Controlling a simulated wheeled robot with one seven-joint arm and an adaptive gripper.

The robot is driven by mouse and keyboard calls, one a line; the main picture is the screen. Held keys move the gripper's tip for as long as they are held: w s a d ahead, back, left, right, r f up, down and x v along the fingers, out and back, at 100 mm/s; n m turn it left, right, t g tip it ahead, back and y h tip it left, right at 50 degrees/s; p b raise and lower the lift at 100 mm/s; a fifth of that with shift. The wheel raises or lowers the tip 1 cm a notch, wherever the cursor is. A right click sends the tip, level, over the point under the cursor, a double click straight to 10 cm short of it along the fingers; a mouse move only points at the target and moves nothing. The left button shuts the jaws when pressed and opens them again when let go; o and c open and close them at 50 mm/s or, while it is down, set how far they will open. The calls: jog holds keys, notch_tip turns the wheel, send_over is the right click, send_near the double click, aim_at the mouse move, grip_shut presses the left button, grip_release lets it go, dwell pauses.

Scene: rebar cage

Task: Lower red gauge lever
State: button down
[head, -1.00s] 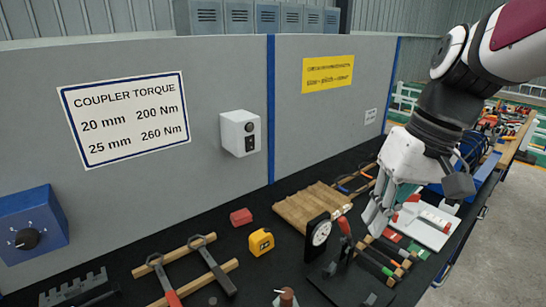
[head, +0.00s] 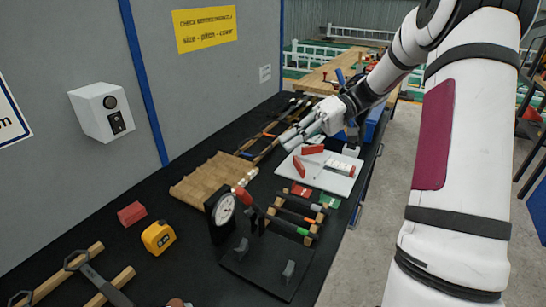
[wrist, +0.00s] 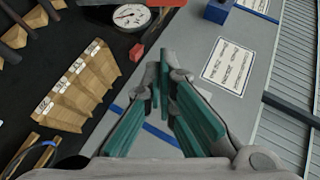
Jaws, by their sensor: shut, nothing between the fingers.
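The gauge (head: 222,208) has a round white dial and stands on a black base (head: 265,262) at the near part of the bench in the head view. Its red lever (head: 243,196) rises tilted beside the dial. In the wrist view the dial (wrist: 131,16) and the red lever (wrist: 156,26) show at the top, the lever cut off by the frame edge. My gripper (head: 285,142) is beyond the gauge, above the bench, apart from the lever. In the wrist view my gripper (wrist: 165,72) shows teal finger pads, shut and empty.
A corrugated tan block (head: 212,178), rack of coloured-grip rods (head: 298,215) and white board with red handles (head: 325,172) surround the gauge. A yellow tape measure (head: 158,237) and red block (head: 132,213) lie left. A grey panel wall (head: 215,85) bounds the back.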

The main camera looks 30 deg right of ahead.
jog(key=shift+s+a+f+p, duration=0.35)
jog(key=shift+a+f, duration=0.55)
jog(key=shift+a, duration=0.9)
jog(key=shift+s+a+f+p, duration=0.4)
jog(key=shift+a+f, duration=0.55)
jog(key=shift+a, duration=0.85)
jog(key=shift+s+a+f+p, duration=0.35)
jog(key=shift+a+f, duration=0.55)
jog(key=shift+a, duration=0.9)
jog(key=shift+a, duration=0.15)
